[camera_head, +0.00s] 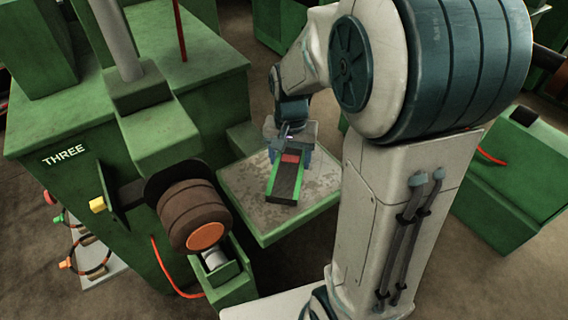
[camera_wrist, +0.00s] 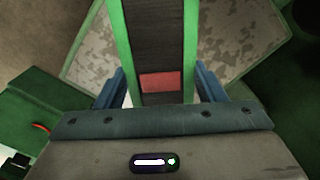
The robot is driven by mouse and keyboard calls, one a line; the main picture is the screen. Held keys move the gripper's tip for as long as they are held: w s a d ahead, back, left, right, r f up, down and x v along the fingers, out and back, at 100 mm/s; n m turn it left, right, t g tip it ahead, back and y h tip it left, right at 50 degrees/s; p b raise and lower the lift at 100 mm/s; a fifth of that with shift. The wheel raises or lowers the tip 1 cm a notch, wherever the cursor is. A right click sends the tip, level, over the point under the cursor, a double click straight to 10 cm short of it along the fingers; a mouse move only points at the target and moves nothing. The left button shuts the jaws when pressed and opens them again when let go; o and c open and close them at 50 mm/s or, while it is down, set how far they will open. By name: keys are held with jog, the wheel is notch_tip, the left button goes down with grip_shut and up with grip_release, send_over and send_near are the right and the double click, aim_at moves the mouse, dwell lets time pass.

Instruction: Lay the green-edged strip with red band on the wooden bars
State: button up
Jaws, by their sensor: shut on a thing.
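The green-edged strip (camera_head: 285,183) has a dark middle and a red band near my gripper. It also fills the upper middle of the wrist view (camera_wrist: 158,45). My gripper (camera_head: 290,156) is shut on the strip, with blue fingers at its two long edges near the red band. The strip is over the worn grey top of a green-rimmed table (camera_head: 240,203); I cannot tell whether it touches. Small tan pieces on a pale board (camera_head: 100,290) at the lower left may be the wooden bars, but they are too small to be sure.
A green machine marked THREE (camera_head: 65,160) stands left of the table. A brown roller with an orange end (camera_head: 195,215) juts out in front of it. A green box (camera_head: 510,180) stands at the right. Table top around the strip is bare.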

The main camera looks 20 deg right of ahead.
aim_at(285, 169)
jog(key=shift+w+a+f, duration=0.4)
jog(key=shift+a, duration=0.1)
jog(key=shift+f+p, duration=0.4)
jog(key=shift+f, duration=1.6)
jog(key=shift+f, duration=0.1)
jog(key=shift+f, duration=0.15)
jog(key=o, duration=1)
jog(key=shift+r, duration=0.2)
